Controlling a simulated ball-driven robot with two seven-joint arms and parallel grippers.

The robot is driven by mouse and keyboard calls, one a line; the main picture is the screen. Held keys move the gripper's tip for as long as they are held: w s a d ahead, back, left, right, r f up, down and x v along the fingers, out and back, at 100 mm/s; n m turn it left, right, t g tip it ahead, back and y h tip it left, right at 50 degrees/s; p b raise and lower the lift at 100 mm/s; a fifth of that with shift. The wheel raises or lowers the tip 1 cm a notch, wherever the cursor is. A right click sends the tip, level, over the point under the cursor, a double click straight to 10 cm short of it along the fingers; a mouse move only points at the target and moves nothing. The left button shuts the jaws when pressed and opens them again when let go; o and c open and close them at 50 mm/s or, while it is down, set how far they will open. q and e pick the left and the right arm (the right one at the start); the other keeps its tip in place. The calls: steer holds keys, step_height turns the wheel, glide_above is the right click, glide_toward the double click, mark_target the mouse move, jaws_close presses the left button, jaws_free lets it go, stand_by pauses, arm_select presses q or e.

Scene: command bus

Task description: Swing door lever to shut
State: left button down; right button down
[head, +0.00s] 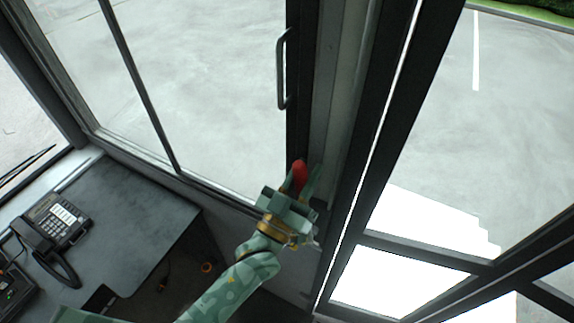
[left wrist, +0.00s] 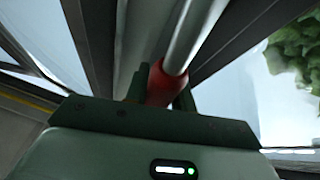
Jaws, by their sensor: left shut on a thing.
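The door lever shows a red knob (head: 299,173) in the head view, beside the dark door frame. My left gripper (head: 304,184) is shut on this red knob, with a finger on each side of it. In the left wrist view the red knob (left wrist: 166,84) sits between the fingers of my left gripper (left wrist: 158,92), and a pale metal rod (left wrist: 194,32) runs up from it. The lever's far end is out of view. The door (head: 297,130) has a dark frame and a grey vertical handle (head: 283,70). My right gripper is not in view.
A dark desk (head: 130,215) at the left carries a desk phone (head: 56,225). A dark post (head: 372,130) and framed window panes stand to the right of my left gripper. Paved ground shows through the glass.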

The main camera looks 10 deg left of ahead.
arm_select(q)
steer(key=shift+s+d+r+m+g+h, duration=0.1)
steer(key=shift+s+d+m+h, duration=0.15)
steer(key=shift+d+m, duration=0.3)
steer(key=shift+s+d+r+m+g+h, duration=0.1)
steer(key=shift+s+d+m+h, duration=0.1)
steer(key=shift+d+m, duration=0.3)
steer(key=shift+s+d+r+m+g+h, duration=0.15)
steer(key=shift+d+m+h, duration=0.15)
steer(key=shift+d, duration=0.4)
steer(key=shift+f, duration=0.15)
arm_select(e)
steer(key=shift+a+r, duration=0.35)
arm_select(q)
steer(key=c, duration=1.2)
jaws_free()
steer(key=shift+d+f+m, duration=0.1)
steer(key=shift+d+m, duration=0.05)
steer(key=shift+m, duration=0.1)
steer(key=shift+o, duration=0.2)
steer(key=shift+s+d, duration=0.1)
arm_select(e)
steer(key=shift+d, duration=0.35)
